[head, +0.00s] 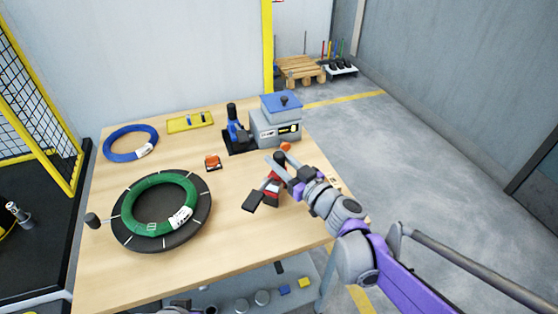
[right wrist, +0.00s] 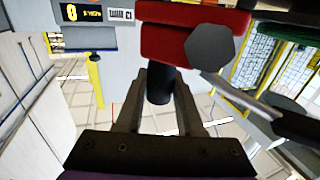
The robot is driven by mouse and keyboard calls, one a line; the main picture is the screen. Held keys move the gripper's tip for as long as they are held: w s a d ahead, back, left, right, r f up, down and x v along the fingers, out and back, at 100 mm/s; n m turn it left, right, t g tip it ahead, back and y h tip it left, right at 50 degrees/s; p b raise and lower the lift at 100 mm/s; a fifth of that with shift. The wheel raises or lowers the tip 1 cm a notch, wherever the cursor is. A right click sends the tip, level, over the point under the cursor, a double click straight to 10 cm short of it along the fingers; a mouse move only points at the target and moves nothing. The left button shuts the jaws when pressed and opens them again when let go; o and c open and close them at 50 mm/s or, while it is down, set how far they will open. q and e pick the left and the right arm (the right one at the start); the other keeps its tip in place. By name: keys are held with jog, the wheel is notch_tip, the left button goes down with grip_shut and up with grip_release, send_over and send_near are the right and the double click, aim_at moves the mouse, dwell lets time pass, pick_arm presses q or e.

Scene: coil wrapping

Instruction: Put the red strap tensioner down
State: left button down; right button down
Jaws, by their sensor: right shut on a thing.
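The red strap tensioner (head: 272,189) is at the right side of the wooden table (head: 235,232), with a dark flat part sticking out to its lower left. My right gripper (head: 281,169) is shut on it. In the right wrist view the red tensioner (right wrist: 178,42) fills the top centre, and its black grip (right wrist: 160,86) sits between the fingers of my right gripper (right wrist: 160,95). I cannot tell whether the tensioner touches the tabletop or hangs just above it.
A green coil (head: 154,228) lies on a black turntable (head: 128,238) at the front left. A blue coil (head: 113,145), yellow tray (head: 178,125), small orange tool (head: 212,162) and grey machine (head: 262,130) stand farther back. Bare wood lies between the turntable and tensioner.

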jog(key=shift+f, duration=0.1)
jog(key=c, duration=0.5)
grip_release()
jog(key=shift+c, duration=0.2)
jog(key=shift+s+d+r, duration=0.15)
jog(key=shift+s+r, duration=0.05)
jog(key=shift+s, duration=0.05)
jog(key=v, duration=1.1)
jog(key=shift+s+d+p, duration=0.15)
jog(key=shift+s+p, duration=0.05)
jog(key=shift+p, duration=0.25)
